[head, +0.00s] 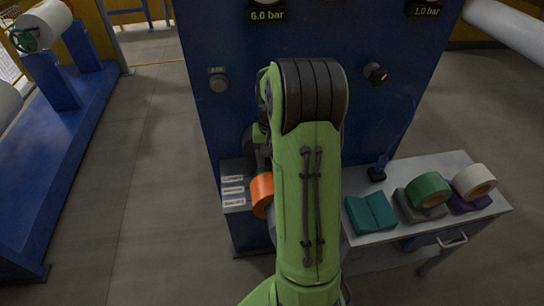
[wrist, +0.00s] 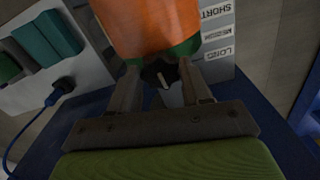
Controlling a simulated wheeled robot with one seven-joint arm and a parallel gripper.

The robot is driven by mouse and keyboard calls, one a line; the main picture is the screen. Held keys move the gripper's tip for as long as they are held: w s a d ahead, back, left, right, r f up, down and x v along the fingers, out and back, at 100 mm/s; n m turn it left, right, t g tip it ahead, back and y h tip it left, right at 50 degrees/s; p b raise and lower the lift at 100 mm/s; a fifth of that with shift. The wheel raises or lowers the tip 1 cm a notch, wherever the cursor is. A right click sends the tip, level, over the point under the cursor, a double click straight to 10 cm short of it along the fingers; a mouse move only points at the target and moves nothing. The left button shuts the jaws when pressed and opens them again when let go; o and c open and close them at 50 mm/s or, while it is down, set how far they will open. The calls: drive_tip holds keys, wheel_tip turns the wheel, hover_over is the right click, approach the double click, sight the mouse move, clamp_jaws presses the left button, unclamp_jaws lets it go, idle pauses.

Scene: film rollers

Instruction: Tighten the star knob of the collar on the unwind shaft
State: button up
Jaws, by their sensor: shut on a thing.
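My gripper (wrist: 160,66) is shut on an orange roll (wrist: 145,25), with a finger on either side and green showing at the fingertips. In the head view the orange roll (head: 262,193) shows just left of my green arm, which hides the gripper. Far at the upper left, a white roll (head: 46,24) sits on a blue stand, with a green round part (head: 24,40) at its near end. This may be the unwind shaft and its collar; a star knob is too small to make out. My gripper is far from it.
A blue cabinet (head: 215,120) with pressure displays and knobs stands in front. A bench (head: 455,222) at right holds teal blocks, a green roll and a cream roll. A pale label tray (head: 233,203) is beside the orange roll. Grey floor (head: 150,180) is clear at left.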

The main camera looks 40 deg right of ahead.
idle(0.3)
drive_tip(key=o, duration=1.1)
drive_tip(key=shift+c, duration=0.2)
wheel_tip(320, 180, up, 16)
drive_tip(key=p, duration=0.1)
drive_tip(key=shift+p, duration=0.35)
drive_tip(key=shift+f, duration=0.15)
